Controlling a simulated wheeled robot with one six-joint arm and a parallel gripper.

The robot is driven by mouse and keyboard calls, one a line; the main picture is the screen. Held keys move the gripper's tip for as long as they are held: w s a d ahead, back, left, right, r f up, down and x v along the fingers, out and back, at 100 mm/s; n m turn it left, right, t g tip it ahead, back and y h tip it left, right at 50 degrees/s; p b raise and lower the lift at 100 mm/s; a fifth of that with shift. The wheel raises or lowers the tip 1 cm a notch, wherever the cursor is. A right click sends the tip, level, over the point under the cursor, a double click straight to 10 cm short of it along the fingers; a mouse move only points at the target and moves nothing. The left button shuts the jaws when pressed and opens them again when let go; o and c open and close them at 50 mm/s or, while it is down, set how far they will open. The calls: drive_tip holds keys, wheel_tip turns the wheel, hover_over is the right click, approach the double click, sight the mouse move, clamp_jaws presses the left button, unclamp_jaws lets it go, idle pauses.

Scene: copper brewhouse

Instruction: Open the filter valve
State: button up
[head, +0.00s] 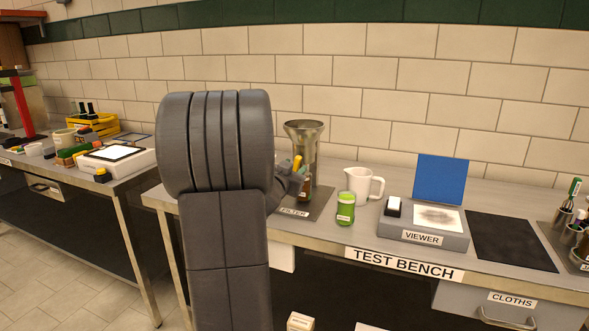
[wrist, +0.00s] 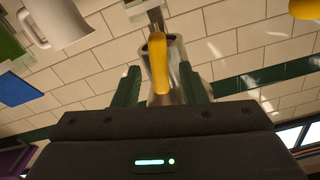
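The filter is a metal funnel (head: 304,130) on a metal stand above a dark plate labelled FILTER (head: 320,203). Its yellow valve lever (head: 297,162) sticks up in front of the metal body. In the wrist view the yellow lever (wrist: 158,62) shows between the two dark fingers of my gripper (wrist: 160,88), with the metal body (wrist: 176,60) behind it. The fingers are apart, with a gap on each side of the lever. In the head view my arm hides most of my gripper (head: 297,178). A small brown bottle (head: 305,190) stands below the lever.
A green jar (head: 346,208) and a white jug (head: 363,186) stand just right of the filter. Farther right are the viewer (head: 423,237) with its raised blue lid and a black mat (head: 511,241). A cluttered second bench (head: 130,182) is at left.

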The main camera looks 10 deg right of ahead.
drive_tip(key=shift+w+d, duration=0.3)
drive_tip(key=shift+w, duration=0.2)
clamp_jaws()
drive_tip(key=shift+r+p, duration=0.25)
drive_tip(key=shift+p, duration=0.4)
drive_tip(key=shift+n+p, duration=0.8)
drive_tip(key=shift+p, duration=0.3)
drive_tip(key=shift+a+f+n+p, duration=0.1)
drive_tip(key=shift+f+n+p, duration=0.05)
drive_tip(key=shift+n+p, duration=0.8)
drive_tip(key=shift+f, duration=0.1)
